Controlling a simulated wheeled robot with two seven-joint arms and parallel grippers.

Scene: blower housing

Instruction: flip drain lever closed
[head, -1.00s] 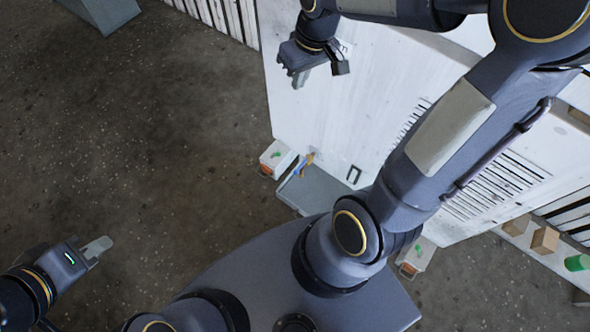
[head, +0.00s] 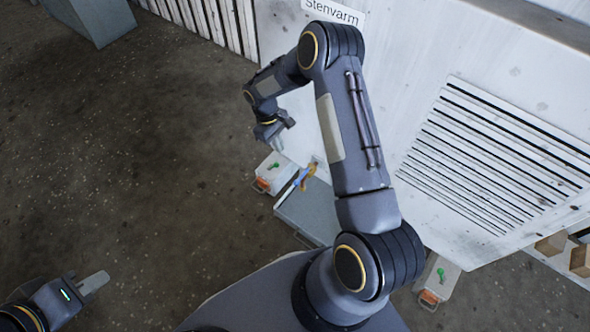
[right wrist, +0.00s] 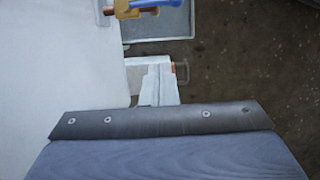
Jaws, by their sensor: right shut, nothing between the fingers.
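The drain lever (head: 304,176) is a small blue handle on a brass-coloured valve, low at the white housing's edge, above a grey tray. The blue handle (right wrist: 152,3) and the brass part (right wrist: 128,9) show at the top edge of the right wrist view, partly cut off. My right gripper (head: 278,139) is shut and empty, above and slightly left of the lever and apart from it. Its fingers (right wrist: 158,88) point towards a white box in the wrist view. My left gripper (head: 94,283) is low at the left over bare floor, far from the lever; its jaw opening is unclear.
The white housing (head: 400,110) with a slatted vent fills the right. The grey tray (head: 313,212) lies under the valve. White boxes with green knobs and orange clips stand beside it (head: 272,178) and at lower right (head: 437,278).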

